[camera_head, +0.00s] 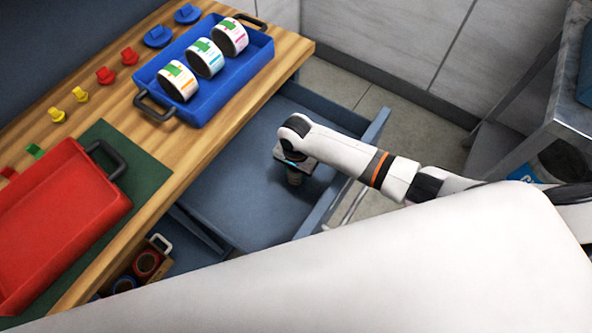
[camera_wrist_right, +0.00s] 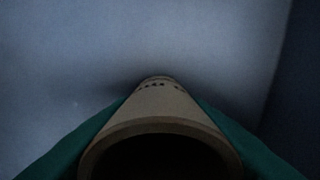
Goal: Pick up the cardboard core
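The cardboard core (camera_wrist_right: 165,112) is a brown tube with small dark print, seen from above its open end in the right wrist view. Green finger pads lie against its left and right sides, so my right gripper (camera_head: 295,174) appears shut on it. In the head view this gripper points down inside the open blue-grey drawer (camera_head: 235,195). The core is mostly hidden there by the gripper and wrist. Whether its lower end touches the drawer floor is unclear. My left gripper is not in view.
The wooden bench (camera_head: 150,125) carries a blue tray (camera_head: 228,90) with three label rolls and a red tray (camera_head: 70,215) on a green mat. The drawer's raised right wall (camera_head: 345,175) stands close to my gripper. A metal table (camera_head: 562,120) is at right.

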